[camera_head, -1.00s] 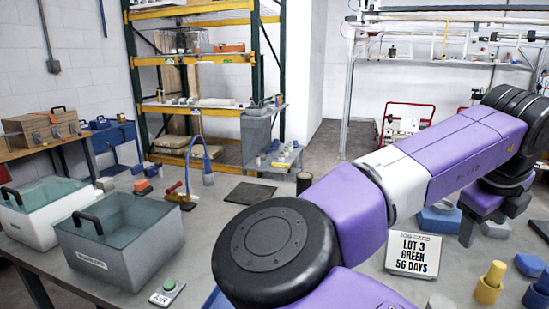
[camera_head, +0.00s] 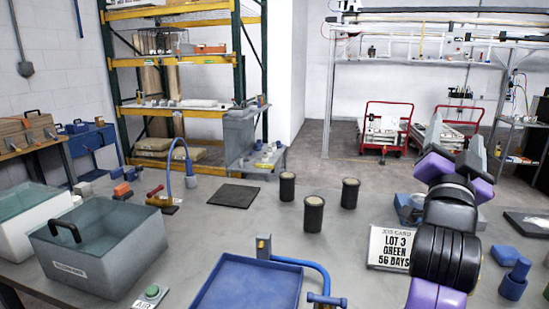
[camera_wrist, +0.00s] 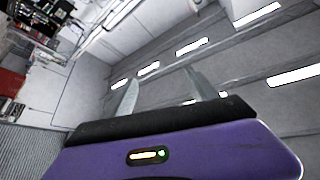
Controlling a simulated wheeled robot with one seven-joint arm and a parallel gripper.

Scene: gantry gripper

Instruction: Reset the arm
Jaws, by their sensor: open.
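My arm is purple with black joints and stands folded up at the right of the head view. My gripper (camera_head: 455,138) is at its top, raised above the bench and pointing up and away. In the wrist view my gripper (camera_wrist: 160,84) shows two grey fingers spread apart with nothing between them.
Several black cylinders (camera_head: 314,215) stand mid-bench. A blue tray (camera_head: 213,291) lies at the front. Water tanks (camera_head: 128,240) stand at left, near a green button (camera_head: 152,292). A dark mat (camera_head: 232,195) lies flat. Blue pieces (camera_head: 513,280) stand right of my arm.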

